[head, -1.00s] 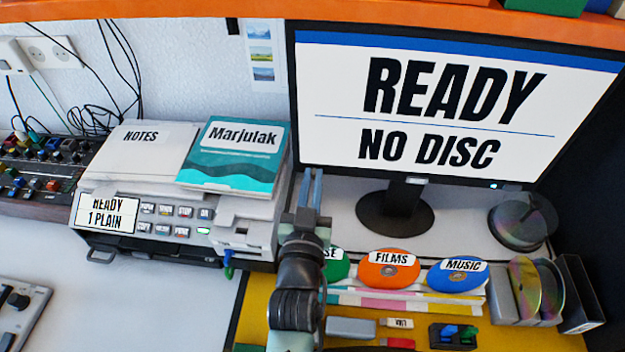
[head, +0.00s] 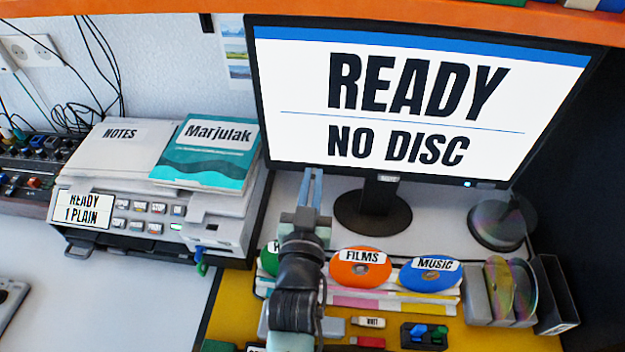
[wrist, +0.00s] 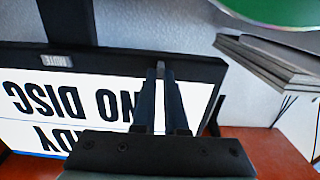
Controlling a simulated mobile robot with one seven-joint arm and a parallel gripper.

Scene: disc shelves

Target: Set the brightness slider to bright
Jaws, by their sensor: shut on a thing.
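I cannot make out a brightness slider in either view. The monitor (head: 400,172) stands at the back and reads READY, NO DISC; it appears upside down in the wrist view (wrist: 75,64). My gripper (head: 310,185) points up in front of the monitor's lower edge, left of its stand. In the wrist view my gripper (wrist: 160,75) has its fingers close together, with a narrow pale strip between them. What they hold is too small to identify.
A printer (head: 215,205) with a Marjulak book (head: 208,160) on it stands left. FILMS (head: 360,268) and MUSIC (head: 430,274) discs sit in front of the monitor. A mixer (head: 25,175) is at far left, part of a panel (head: 10,295) at the left edge. White desk is clear front left.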

